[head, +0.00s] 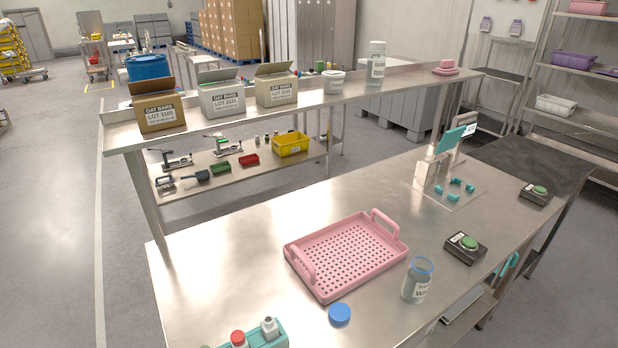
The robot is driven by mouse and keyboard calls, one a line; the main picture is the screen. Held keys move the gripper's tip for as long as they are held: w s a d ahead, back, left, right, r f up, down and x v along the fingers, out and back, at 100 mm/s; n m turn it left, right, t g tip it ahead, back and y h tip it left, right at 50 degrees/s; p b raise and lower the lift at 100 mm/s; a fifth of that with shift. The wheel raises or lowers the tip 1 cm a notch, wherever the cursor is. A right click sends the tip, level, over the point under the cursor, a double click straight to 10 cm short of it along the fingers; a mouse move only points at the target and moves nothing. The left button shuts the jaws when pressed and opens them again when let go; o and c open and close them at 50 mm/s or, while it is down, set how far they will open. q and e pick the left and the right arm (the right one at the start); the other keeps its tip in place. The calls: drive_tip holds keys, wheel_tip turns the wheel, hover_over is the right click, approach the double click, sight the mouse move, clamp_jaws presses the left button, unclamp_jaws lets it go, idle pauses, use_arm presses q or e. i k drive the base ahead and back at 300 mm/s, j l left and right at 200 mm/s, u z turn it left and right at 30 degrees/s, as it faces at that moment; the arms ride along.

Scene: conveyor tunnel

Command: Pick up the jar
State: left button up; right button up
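A clear jar (416,284) with a blue rim and a printed label stands upright on the steel table (210,265), near its front edge. It appears open at the top. A round blue lid (340,314) lies on the table to the left of the jar, apart from it. Another clear, labelled container (376,64) stands on the raised shelf at the back. Neither of my grippers shows in the head view.
A pink perforated tray (298,268) with two handles lies left of the jar. A green-button box (467,247) is to its right. A teal holder with bottles (284,332) is at the bottom left. A fixture with teal pieces (440,168) stands farther back.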

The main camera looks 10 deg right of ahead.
sight(419, 274)
drive_tip(key=z, duration=1.2)
